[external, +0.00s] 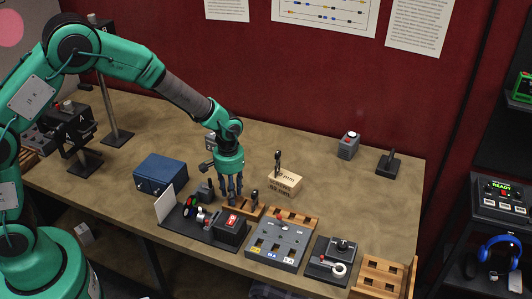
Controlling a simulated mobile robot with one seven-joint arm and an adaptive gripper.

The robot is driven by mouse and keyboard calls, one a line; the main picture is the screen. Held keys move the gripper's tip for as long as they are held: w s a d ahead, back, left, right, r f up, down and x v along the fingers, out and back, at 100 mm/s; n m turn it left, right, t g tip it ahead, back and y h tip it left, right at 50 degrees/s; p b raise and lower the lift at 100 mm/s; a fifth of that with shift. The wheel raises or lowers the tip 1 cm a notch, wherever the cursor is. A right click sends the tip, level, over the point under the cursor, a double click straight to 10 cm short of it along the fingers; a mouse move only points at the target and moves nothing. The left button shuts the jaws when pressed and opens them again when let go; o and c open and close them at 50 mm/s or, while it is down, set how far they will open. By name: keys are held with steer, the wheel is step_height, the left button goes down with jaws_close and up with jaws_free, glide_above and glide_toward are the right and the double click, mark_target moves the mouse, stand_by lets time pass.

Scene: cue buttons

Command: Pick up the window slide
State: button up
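I cannot tell for sure which thing is the window slide. A small dark upright piece (255,198) stands in the wooden slotted rack (300,216) near the table's front edge. Another dark upright piece (277,163) stands on a light wooden block (286,180) farther back. My gripper (232,198) points down just left of the rack's dark piece, above the rack's left end and behind the black box with a red label. Its dark fingers are too small to show whether they are apart or hold anything.
Left of the gripper are a blue box (161,174), a white panel (165,204) and a black device with coloured discs (193,209). In front are a black box (232,229), a grey switch panel (277,243) and a joystick box (334,261).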

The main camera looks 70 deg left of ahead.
steer(key=shift+f, duration=0.5)
jaws_close()
